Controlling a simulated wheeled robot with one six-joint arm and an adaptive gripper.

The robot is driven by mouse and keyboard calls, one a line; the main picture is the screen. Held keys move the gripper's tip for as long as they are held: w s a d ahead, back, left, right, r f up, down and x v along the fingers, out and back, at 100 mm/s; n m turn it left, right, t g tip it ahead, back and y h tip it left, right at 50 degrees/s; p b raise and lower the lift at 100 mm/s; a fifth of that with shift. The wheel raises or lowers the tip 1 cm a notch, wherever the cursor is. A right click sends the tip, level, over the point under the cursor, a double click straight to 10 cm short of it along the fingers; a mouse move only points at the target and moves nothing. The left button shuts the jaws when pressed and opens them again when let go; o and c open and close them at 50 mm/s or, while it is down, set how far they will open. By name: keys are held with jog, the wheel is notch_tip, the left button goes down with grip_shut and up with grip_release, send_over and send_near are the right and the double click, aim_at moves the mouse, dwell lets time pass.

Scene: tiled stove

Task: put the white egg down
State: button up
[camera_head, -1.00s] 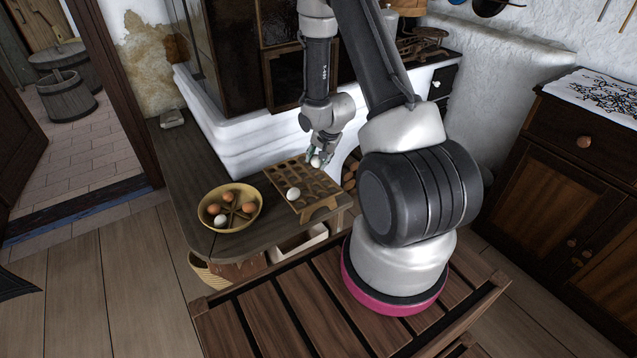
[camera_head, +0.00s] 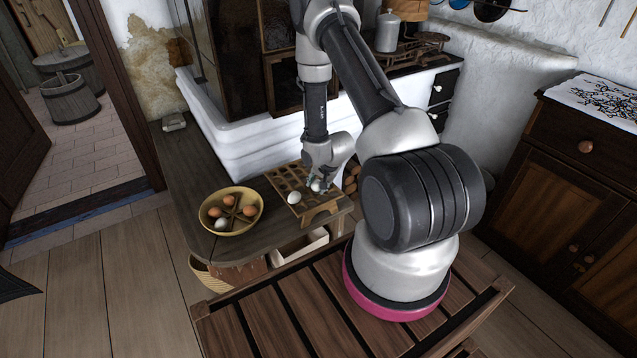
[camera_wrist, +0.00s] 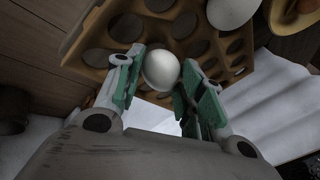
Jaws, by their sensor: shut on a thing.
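My gripper (camera_head: 318,186) is shut on a white egg (camera_head: 316,187), which shows between the green-padded fingers in the wrist view (camera_wrist: 161,70). The held egg is over the wooden egg rack (camera_head: 318,211), a board with rows of round holes; I cannot tell whether it touches the rack. Several rack holes near the held egg look empty. My gripper hides part of the rack's right side.
A yellow divided bowl (camera_head: 231,232) with brown eggs and one white egg (camera_head: 221,224) stands left of the rack on the dark wooden bench (camera_head: 185,175). The white stove base (camera_head: 245,150) rises behind. A pale box (camera_head: 300,247) is below the bench edge.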

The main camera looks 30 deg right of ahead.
jog(key=shift+o, duration=0.2)
jog(key=shift+f, duration=0.5)
jog(key=o, duration=0.7)
jog(key=shift+c, duration=0.2)
